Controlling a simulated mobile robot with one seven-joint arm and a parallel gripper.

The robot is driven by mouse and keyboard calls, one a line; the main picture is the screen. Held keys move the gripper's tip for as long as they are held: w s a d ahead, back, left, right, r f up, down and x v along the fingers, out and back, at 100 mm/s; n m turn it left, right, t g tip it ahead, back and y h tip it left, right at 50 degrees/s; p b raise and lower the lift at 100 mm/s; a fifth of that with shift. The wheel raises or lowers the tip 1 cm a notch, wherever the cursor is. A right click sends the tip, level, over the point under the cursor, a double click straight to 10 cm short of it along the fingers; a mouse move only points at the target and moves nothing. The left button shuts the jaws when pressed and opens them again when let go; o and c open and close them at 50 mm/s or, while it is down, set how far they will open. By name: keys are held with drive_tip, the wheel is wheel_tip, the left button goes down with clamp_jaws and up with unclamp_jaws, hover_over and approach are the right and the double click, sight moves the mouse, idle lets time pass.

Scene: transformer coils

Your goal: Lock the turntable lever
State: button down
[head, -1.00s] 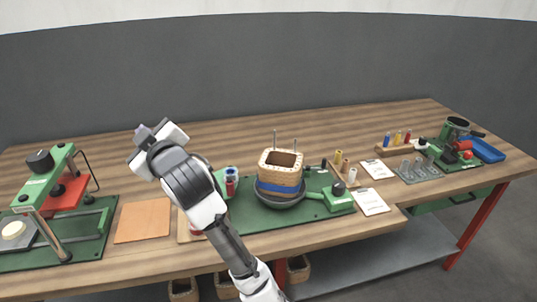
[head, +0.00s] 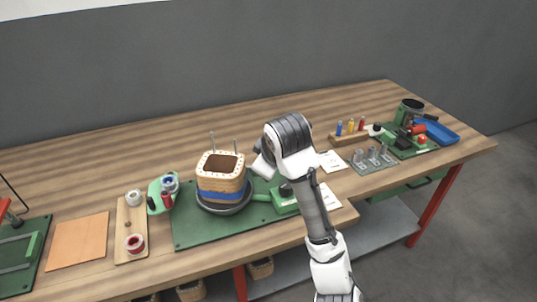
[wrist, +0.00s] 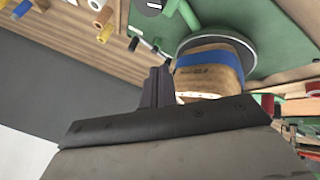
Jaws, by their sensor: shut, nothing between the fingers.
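The turntable (head: 226,208) is a dark round disc on a green baseboard (head: 190,232). A square wooden coil former (head: 221,165) with a blue band stands on it. A green housing (head: 284,204) with a black knob (head: 286,189) sits right of the disc, partly behind my arm. In the wrist view the disc (wrist: 243,50) and former appear upside down. A short black-tipped rod (wrist: 134,43) shows left of the disc there; I cannot tell whether it is the lever. My gripper (wrist: 156,88) is shut and empty, its fingers overlapping the former's edge in view; contact cannot be told.
Left of the baseboard are a wooden strip with spools (head: 131,222) and an orange pad (head: 80,240). To the right are a rack of coloured spools (head: 349,137), a grey tray of metal parts (head: 371,163) and a blue tray (head: 437,132). The table's back strip is clear.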

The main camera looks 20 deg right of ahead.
drive_tip(key=shift+d+r, duration=0.15)
drive_tip(key=shift+d, duration=0.15)
drive_tip(key=x, duration=1)
drive_tip(key=shift+p, duration=0.4)
drive_tip(key=shift+w+d+r+p, duration=0.15)
drive_tip(key=shift+w+d+p, duration=0.45)
drive_tip(key=shift+w+d, duration=0.7)
drive_tip(key=shift+w, duration=0.15)
drive_tip(key=shift+d+f, duration=0.15)
drive_tip(key=shift+f, duration=0.05)
drive_tip(key=shift+w, duration=0.1)
